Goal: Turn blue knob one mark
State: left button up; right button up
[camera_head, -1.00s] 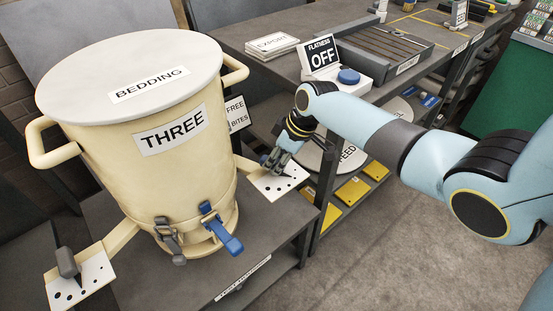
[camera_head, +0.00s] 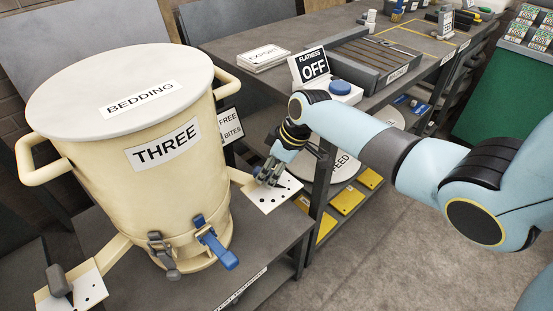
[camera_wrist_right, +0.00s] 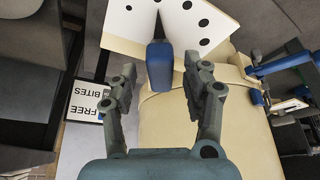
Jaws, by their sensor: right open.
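The blue knob (camera_wrist_right: 160,68) shows in the right wrist view, in front of a white plate (camera_wrist_right: 205,18) with black dots. A dark wedge lies beyond it across the plate. My right gripper (camera_wrist_right: 166,74) is open, with one finger on each side of the knob and a visible gap on both sides. In the head view my right gripper (camera_head: 268,174) is at the dotted plate (camera_head: 275,198) on the right side of the cream drum (camera_head: 165,150) and hides the knob. My left gripper is not in view.
A grey knob (camera_head: 58,280) sits on another dotted plate at lower left. Blue (camera_head: 217,248) and grey (camera_head: 163,256) levers hang at the drum's base. A bench (camera_head: 240,48) with a blue-buttoned box (camera_head: 335,92) stands behind my right arm. Floor at lower right is clear.

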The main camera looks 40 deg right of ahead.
jog(key=v, duration=1.1)
jog(key=shift+r, duration=0.2)
jog(key=s+a+f+m+g+b, duration=0.1)
jog(key=s+f+b, duration=0.1)
jog(key=s+f, duration=0.65)
jog(key=s+f+m+g+h+b, duration=0.15)
jog(key=s+f, duration=0.45)
jog(key=f, duration=0.6)
jog(key=s+a+f+m+g+b, duration=0.1)
jog(key=s+f+g+b, duration=0.1)
jog(key=s+f, duration=0.7)
jog(key=s+f+m+h+b, duration=0.1)
jog(key=s+f, duration=0.6)
jog(key=s, duration=0.2)
jog(key=s+f+m+t+h+b, duration=0.1)
jog(key=s+f+m, duration=0.1)
jog(key=s+f, duration=0.5)
jog(key=shift+s+a+f, duration=0.3)
jog(key=shift+s, duration=1.15)
